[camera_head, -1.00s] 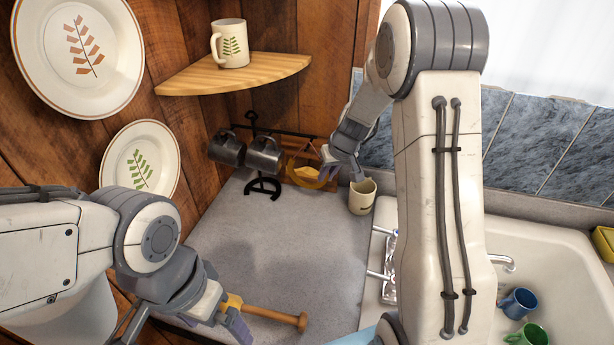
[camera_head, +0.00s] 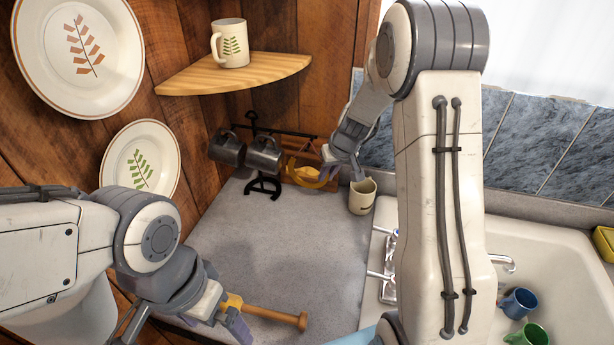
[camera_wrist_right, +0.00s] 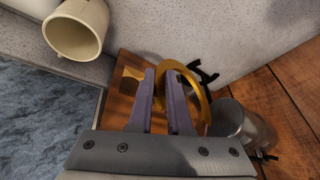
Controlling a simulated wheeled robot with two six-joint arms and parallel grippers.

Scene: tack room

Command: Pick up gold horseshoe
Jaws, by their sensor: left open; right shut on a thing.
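The gold horseshoe (camera_head: 313,184) is at the back of the grey counter, beside a small wooden board (camera_head: 324,150). My right gripper (camera_head: 342,174) is at its right side. In the right wrist view, the gold horseshoe (camera_wrist_right: 199,92) curves out from between the fingers of my right gripper (camera_wrist_right: 162,76), which is shut on it. Part of the horseshoe is hidden by the fingers. My left gripper (camera_head: 228,318) is open, low at the front left, close to a wooden rod (camera_head: 275,315).
A cream mug (camera_head: 362,197) stands just right of my right gripper. Dark metal mugs (camera_head: 264,155) hang from a black rack to the left of the horseshoe. A wooden corner shelf (camera_head: 235,75) is above. The sink (camera_head: 545,260) is at right. The mid-counter is clear.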

